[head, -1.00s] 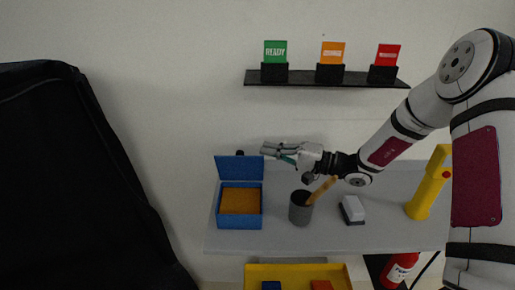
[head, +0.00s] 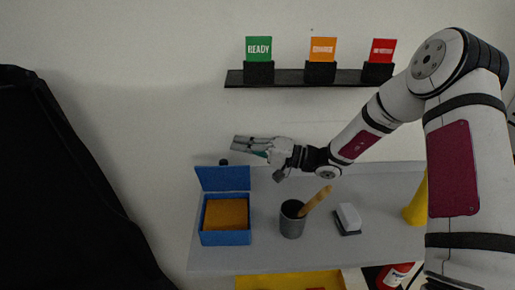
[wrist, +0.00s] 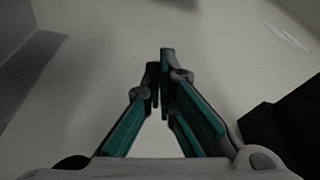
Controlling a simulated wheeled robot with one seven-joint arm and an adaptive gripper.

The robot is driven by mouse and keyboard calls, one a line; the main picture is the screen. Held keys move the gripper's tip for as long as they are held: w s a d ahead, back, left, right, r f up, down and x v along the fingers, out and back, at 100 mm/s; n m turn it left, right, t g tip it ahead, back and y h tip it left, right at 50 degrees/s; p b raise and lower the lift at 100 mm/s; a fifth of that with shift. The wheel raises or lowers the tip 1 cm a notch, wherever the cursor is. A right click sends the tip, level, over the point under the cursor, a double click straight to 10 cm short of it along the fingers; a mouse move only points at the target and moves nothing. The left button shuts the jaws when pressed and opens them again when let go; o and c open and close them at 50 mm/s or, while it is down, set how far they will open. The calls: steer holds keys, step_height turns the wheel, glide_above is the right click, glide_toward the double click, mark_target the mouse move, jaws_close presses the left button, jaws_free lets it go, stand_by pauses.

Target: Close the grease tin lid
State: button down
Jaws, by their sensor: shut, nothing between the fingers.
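The grease tin is a blue box (head: 225,239) at the left end of the grey table, with orange-brown contents. Its blue lid (head: 223,179) stands up open at the back edge of the box. My gripper (head: 236,143) is shut and empty, above and a little behind the raised lid, apart from it. In the wrist view my gripper's fingertips (wrist: 159,75) meet, with only pale wall-like surface beyond them. The tin does not show in the wrist view.
A grey cup (head: 291,222) with a wooden-handled tool stands right of the tin. A white-topped block (head: 348,219) and a yellow object (head: 416,205) stand farther right. A black shelf (head: 300,81) with several signs hangs above. A black cover (head: 60,190) fills the left.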

mark_target(234, 181)
steer(key=shift+s+a+f+p, duration=0.25)
steer(key=shift+s+a+p, duration=0.25)
steer(key=shift+s, duration=0.3)
steer(key=shift+s+a+f+p, duration=0.25)
steer(key=shift+s+a, duration=0.35)
steer(key=shift+s, duration=0.2)
steer(key=shift+s+r+n+y+p, duration=0.2)
steer(key=shift+s+n+y+p, duration=0.1)
steer(key=shift+s+n+p, duration=0.7)
steer(key=shift+s+f+p, duration=0.1)
steer(key=shift+s+p, duration=0.3)
steer(key=shift+s, duration=0.2)
